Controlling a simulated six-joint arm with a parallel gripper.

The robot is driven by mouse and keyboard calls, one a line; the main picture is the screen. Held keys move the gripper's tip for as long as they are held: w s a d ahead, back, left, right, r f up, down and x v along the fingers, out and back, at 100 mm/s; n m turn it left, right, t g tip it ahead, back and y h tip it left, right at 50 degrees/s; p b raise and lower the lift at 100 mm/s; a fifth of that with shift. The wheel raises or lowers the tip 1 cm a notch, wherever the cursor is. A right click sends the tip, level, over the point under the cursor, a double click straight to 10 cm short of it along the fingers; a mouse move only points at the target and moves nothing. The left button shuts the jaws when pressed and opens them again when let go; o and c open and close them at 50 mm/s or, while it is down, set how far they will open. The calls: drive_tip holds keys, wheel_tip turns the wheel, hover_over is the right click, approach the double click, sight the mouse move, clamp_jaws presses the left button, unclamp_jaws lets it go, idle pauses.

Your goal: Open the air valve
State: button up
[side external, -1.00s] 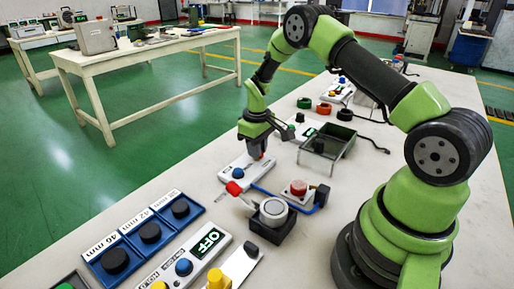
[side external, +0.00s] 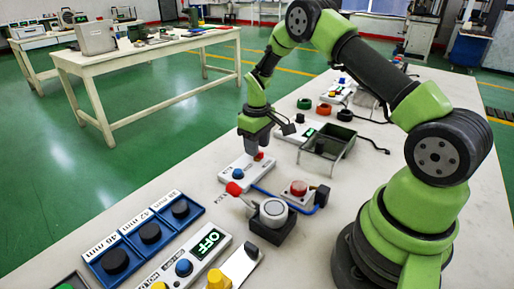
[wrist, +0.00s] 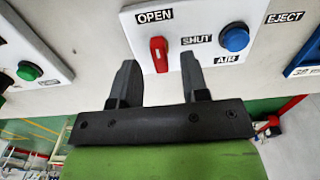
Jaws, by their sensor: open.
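The air valve's red handle (wrist: 159,56) stands on a white panel (wrist: 198,15), below the OPEN label (wrist: 154,16) and left of the SHUT label (wrist: 197,39) in the wrist view. In the side view the panel (side external: 232,177) lies on the bench with the red handle (side external: 259,156) at its far end. My gripper (wrist: 160,66) is open, with one finger on either side of the handle in the wrist picture. In the side view my gripper (side external: 265,146) hangs just above the handle. I cannot tell whether the fingers touch it.
A blue button (wrist: 235,39) sits on the same panel beside the AIR label. A red-tipped lever (side external: 234,188), a red button box (side external: 298,190) and a round metal mould (side external: 272,210) stand nearer the camera. A dark green tray (side external: 325,146) is to the right.

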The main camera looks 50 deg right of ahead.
wheel_tip(320, 180, up, 8)
drive_tip(key=shift+r, duration=0.25)
drive_tip(key=s+a+r+m+t, duration=0.1)
drive_tip(key=s+a+r, duration=0.2)
drive_tip(key=r, duration=0.2)
drive_tip(key=s+a+r+t, duration=0.1)
drive_tip(key=s+a+r, duration=0.15)
drive_tip(key=r, duration=0.25)
drive_tip(key=s+a+r+m+t, duration=0.1)
drive_tip(key=s+a+r+t, duration=0.15)
drive_tip(key=r, duration=0.25)
drive_tip(key=s+a+r+m+t+y, duration=0.1)
drive_tip(key=s+a, duration=0.2)
drive_tip(key=s, duration=0.4)
drive_tip(key=s+a+r+m+t+y, duration=0.1)
drive_tip(key=s+a, duration=0.3)
drive_tip(key=s, duration=0.3)
drive_tip(key=shift+r+t, duration=0.35)
drive_tip(key=shift+r, duration=0.05)
